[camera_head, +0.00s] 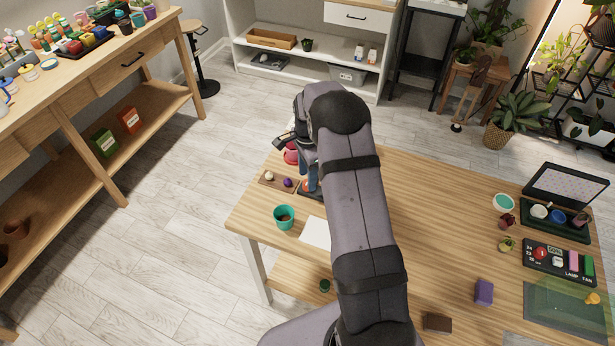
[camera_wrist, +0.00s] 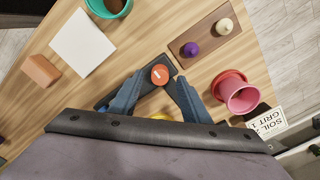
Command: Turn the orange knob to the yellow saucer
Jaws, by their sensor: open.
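The orange knob (camera_wrist: 160,74) is round with a pale line on top, and sits on a dark plate (camera_wrist: 108,101). My gripper (camera_wrist: 156,84) is open, its two blue fingers pointing down on either side of the knob, with a visible gap at the left finger. I cannot tell whether either finger touches it. A sliver of yellow, likely the yellow saucer (camera_wrist: 158,117), shows between the fingers at the edge of my wrist, which hides most of it. In the head view my gripper (camera_head: 309,176) is over the table's far left part, and my arm covers much of that area.
A brown board (camera_wrist: 205,36) with a purple knob (camera_wrist: 190,49) and a cream knob (camera_wrist: 223,26) lies beside the plate. A white sheet (camera_wrist: 82,43), teal pot (camera_wrist: 108,6) and terracotta block (camera_wrist: 41,70) lie left.

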